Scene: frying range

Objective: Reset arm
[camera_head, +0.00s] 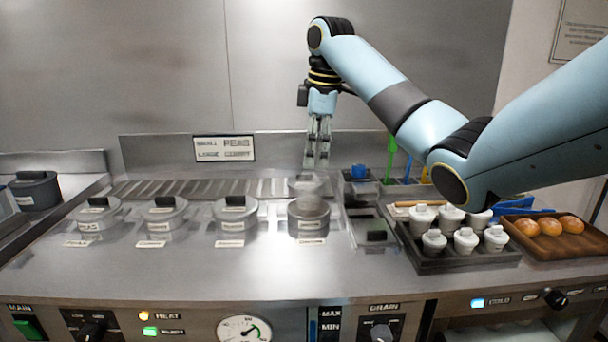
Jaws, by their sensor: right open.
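My right gripper (318,152) hangs from the light-blue right arm that comes in from the right. It points down above the back of the counter, over the rightmost round pot (309,214). Its two fingers show no object between them, and it is open. I cannot tell its exact height above the pot. My left gripper is not in view.
Several lidded pots (166,215) stand in a row on the steel counter (230,272). A dark tray (468,262) of white lidded jars and a wooden tray (570,247) of buns are at right, below my arm. The front counter strip is clear.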

